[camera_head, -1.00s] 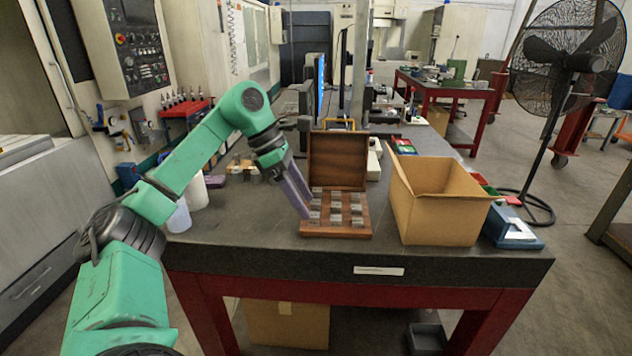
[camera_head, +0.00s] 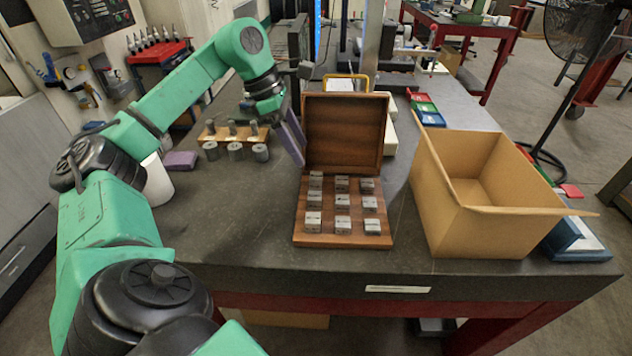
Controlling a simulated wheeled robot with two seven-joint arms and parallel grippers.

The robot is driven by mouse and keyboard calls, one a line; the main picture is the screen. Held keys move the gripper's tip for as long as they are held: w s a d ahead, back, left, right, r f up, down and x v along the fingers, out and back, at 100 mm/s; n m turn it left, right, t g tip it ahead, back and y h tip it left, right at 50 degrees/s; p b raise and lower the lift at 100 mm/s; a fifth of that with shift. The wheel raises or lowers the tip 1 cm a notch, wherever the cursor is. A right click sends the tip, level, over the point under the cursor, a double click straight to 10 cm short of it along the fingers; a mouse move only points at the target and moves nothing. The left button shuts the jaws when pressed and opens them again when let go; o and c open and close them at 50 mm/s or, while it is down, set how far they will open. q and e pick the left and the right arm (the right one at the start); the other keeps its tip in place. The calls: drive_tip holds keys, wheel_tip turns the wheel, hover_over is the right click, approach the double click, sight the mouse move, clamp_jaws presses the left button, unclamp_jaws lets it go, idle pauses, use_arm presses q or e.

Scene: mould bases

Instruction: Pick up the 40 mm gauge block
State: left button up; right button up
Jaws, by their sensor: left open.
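A wooden case (camera_head: 301,235) stands open on the dark table, its lid (camera_head: 345,132) raised at the back. Several small grey metal gauge blocks (camera_head: 342,203) sit in it in three rows. Their markings are too small to read, so I cannot tell which is the 40 mm one. My left gripper (camera_head: 293,148) is open and empty, its purple fingers pointing down just left of the lid, behind the rows of blocks. One finger largely hides the other. My right gripper is not in view.
An open cardboard box (camera_head: 440,205) stands right of the case. Left are a wooden stand with metal cylinders (camera_head: 235,151), a purple block (camera_head: 180,160) and a white cup (camera_head: 157,182). A blue item (camera_head: 575,243) lies by the right edge. The front left tabletop is clear.

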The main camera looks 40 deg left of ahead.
sight(316, 175)
use_arm(q)
drive_tip(key=f, duration=0.1)
drive_tip(key=w+f, duration=0.1)
drive_tip(key=f, duration=0.1)
drive_tip(key=shift+w+d+f, duration=0.15)
drive_tip(key=shift+w, duration=0.05)
drive_tip(key=p+x, duration=0.1)
drive_tip(key=x, duration=0.4)
drive_tip(key=shift+d+p, duration=0.2)
drive_tip(key=shift+p, duration=0.2)
drive_tip(key=shift+f, duration=0.1)
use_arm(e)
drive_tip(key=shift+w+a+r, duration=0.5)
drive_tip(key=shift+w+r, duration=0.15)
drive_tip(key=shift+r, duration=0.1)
use_arm(q)
drive_tip(key=shift+a, duration=0.1)
drive_tip(key=c, duration=0.9)
clamp_jaws()
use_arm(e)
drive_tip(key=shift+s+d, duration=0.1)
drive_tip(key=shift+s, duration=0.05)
